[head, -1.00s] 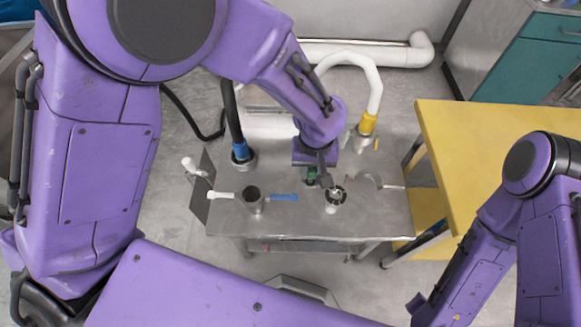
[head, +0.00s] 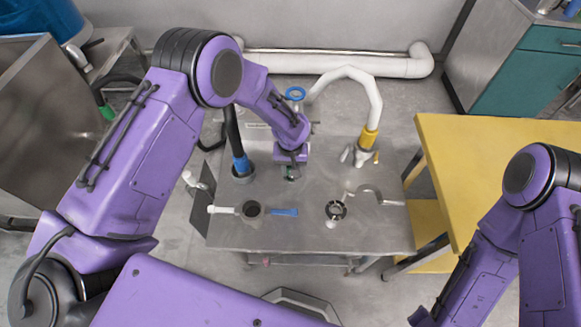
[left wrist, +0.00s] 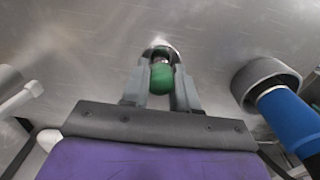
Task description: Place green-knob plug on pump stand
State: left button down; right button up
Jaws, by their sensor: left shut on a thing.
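My left gripper (head: 291,175) is shut on the green-knob plug (head: 290,179), over the back middle of the steel pump stand (head: 235,232). In the left wrist view the green knob (left wrist: 161,78) sits between the two grey fingers, with a round metal part beyond it, close to the steel surface. I cannot tell whether the plug touches the top. A round fitting (head: 335,210) stands on the stand to the front right of the gripper. My right arm shows at the right, but its fingertips are not in view.
A blue-ended black hose (head: 241,163) stands left of the gripper, and its blue end (left wrist: 284,115) shows in the wrist view. A valve with white and blue handles (head: 253,209) is at front left. A yellow-collared white pipe (head: 368,138) stands back right; a yellow table (head: 500,160) is beyond.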

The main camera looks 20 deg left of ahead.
pick_arm(q)
jog(key=shift+f, duration=0.2)
jog(key=c, duration=0.9)
grip_release()
jog(key=shift+o, duration=0.2)
notch_tip(320, 180, up, 12)
jog(key=shift+r, duration=0.25)
